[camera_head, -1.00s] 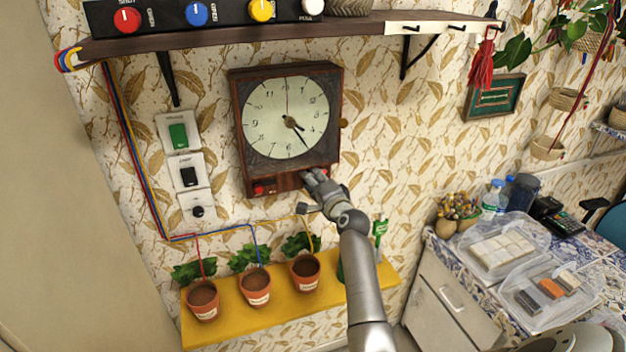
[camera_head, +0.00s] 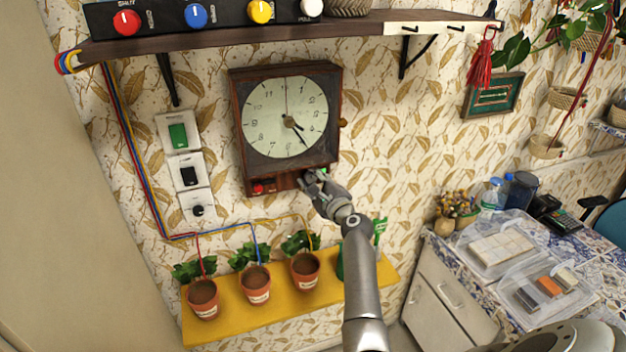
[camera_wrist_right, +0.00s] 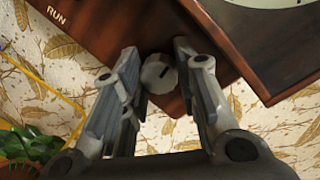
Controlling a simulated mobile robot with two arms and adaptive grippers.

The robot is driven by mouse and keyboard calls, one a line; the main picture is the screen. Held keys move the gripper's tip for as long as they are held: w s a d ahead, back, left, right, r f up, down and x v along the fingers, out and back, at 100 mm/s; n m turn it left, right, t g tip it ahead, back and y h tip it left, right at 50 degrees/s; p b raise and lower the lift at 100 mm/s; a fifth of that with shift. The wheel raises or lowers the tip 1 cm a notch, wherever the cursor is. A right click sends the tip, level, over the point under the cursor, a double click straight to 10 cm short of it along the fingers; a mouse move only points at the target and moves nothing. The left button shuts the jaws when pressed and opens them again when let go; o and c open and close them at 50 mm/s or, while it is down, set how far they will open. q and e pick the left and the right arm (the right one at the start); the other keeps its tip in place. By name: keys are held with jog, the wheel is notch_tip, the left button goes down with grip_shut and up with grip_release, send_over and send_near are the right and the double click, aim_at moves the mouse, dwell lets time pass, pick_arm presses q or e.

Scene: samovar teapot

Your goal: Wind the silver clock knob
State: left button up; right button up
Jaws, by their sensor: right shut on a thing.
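The wall clock (camera_head: 285,120) is a dark wooden box with a pale round dial, hung under the shelf. The silver knob (camera_wrist_right: 158,73) is a small round grey-white knob with a dark slot mark, on the clock's lower wooden panel. My right gripper (camera_head: 311,177) is at the lower right of the clock, where it hides the knob in the head view. In the wrist view the two fingers of my right gripper (camera_wrist_right: 155,65) stand on either side of the knob, shut on it. My left gripper is not in view.
A shelf (camera_head: 230,40) with coloured knobs runs above the clock. Wall switches (camera_head: 185,170) are at its left. A yellow shelf (camera_head: 230,319) with potted plants is below. A counter with clear trays (camera_head: 505,245) is at the right. A red button (camera_head: 259,188) sits on the clock's lower left.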

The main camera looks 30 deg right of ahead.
jog(key=shift+a+f+m, duration=0.1)
jog(key=shift+f+m, duration=0.1)
jog(key=shift+m, duration=0.3)
jog(key=o, duration=0.9)
jog(key=shift+o, duration=0.5)
jog(key=shift+r, duration=0.15)
jog(key=s+a, duration=0.1)
jog(key=s, duration=1.1)
jog(key=shift+a, duration=0.25)
jog(key=shift+w, duration=0.1)
